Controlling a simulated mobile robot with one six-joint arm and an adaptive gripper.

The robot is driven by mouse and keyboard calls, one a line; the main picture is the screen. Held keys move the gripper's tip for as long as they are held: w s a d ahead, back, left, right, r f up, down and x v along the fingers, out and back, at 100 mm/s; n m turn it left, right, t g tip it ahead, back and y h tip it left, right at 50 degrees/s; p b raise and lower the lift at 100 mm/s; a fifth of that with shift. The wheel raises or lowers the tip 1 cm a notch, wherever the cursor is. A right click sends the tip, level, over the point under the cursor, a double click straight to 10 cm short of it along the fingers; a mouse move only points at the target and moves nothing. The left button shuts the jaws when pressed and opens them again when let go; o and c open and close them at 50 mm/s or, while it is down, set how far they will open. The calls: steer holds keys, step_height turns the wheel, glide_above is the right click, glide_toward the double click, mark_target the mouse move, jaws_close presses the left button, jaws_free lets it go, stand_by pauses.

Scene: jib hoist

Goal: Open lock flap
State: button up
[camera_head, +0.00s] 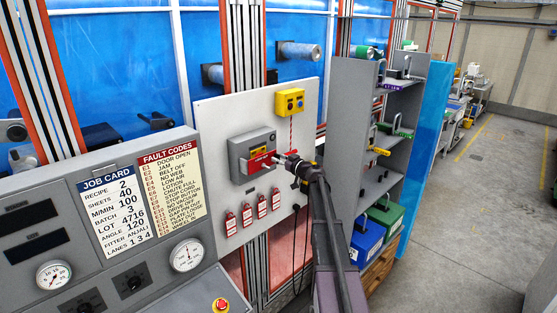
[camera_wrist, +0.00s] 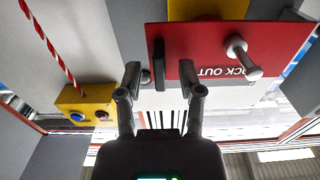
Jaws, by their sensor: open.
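The red lock flap (camera_head: 258,163) sits on the front of a grey switch box (camera_head: 238,150) on the white panel. In the wrist view the flap (camera_wrist: 210,60) fills the upper right, with part of the words "LOCK OUT" upside down, a pale peg (camera_wrist: 240,55) and a dark upright tab (camera_wrist: 158,65) near its left edge. My gripper (camera_head: 288,159) is at the right of the flap in the head view. In the wrist view my gripper (camera_wrist: 160,73) is open, one finger on each side of the tab. Contact with the tab cannot be told.
A yellow button box (camera_head: 289,102) hangs above on the panel; it shows at lower left in the wrist view (camera_wrist: 88,105) with a red-white cord (camera_wrist: 50,45). Several red tags (camera_head: 247,214) hang below the switch box. A grey shelf unit (camera_head: 351,125) stands to the right.

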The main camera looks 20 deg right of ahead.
steer(key=shift+w, duration=0.15)
jaws_close()
stand_by(0.4)
